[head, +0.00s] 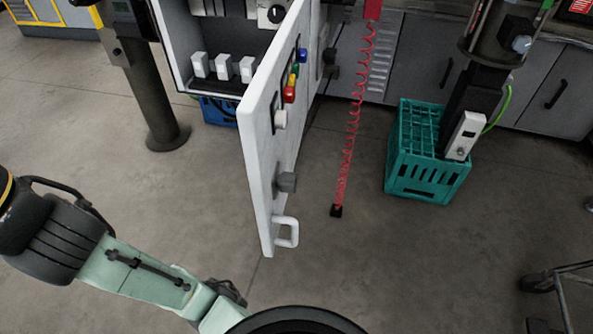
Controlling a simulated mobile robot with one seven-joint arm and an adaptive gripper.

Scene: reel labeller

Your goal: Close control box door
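The control box (172,40) is at the top left of centre and stands open, with white components along its lower inside. Its white door (262,150) is swung out toward me and seen nearly edge-on. The door's outer face carries coloured buttons (291,88), a grey knob (286,182) and a white loop handle (287,232) near its lower front corner. My arm reaches in from the lower left, below and left of the door. I cannot make out my gripper's fingers in this view. Nothing is seen touching the door or handle.
A dark post (155,95) stands left of the box. A red coiled cable (352,130) hangs right of the door. A teal crate (428,180) sits farther right beside dark machinery. A cart frame (560,290) is at the lower right. Floor around the door's front edge is clear.

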